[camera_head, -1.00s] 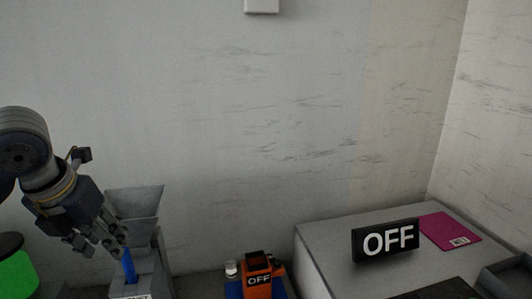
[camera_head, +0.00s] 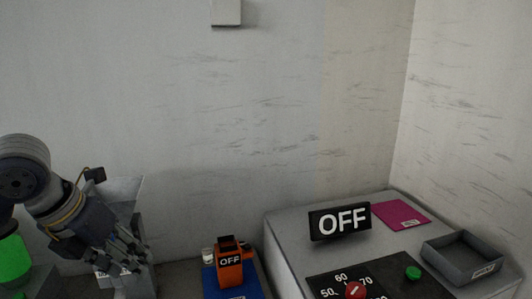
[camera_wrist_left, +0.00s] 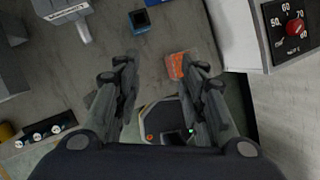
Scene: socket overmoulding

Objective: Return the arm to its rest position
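My left gripper (camera_head: 136,252) is at the lower left of the head view, angled down to the right. In the left wrist view its two fingers (camera_wrist_left: 160,62) are spread wide, with nothing held between them. In the head view it stands in front of a grey hopper-like stand (camera_head: 126,190) and hides much of it. My right gripper is in neither view now.
An orange device marked OFF (camera_head: 229,267) stands on a blue base (camera_head: 249,284). To the right, a grey machine (camera_head: 284,239) carries an OFF sign (camera_head: 340,221), a red dial (camera_head: 355,291), a green button (camera_head: 413,273), a magenta sheet (camera_head: 402,215) and a dark tray (camera_head: 462,258).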

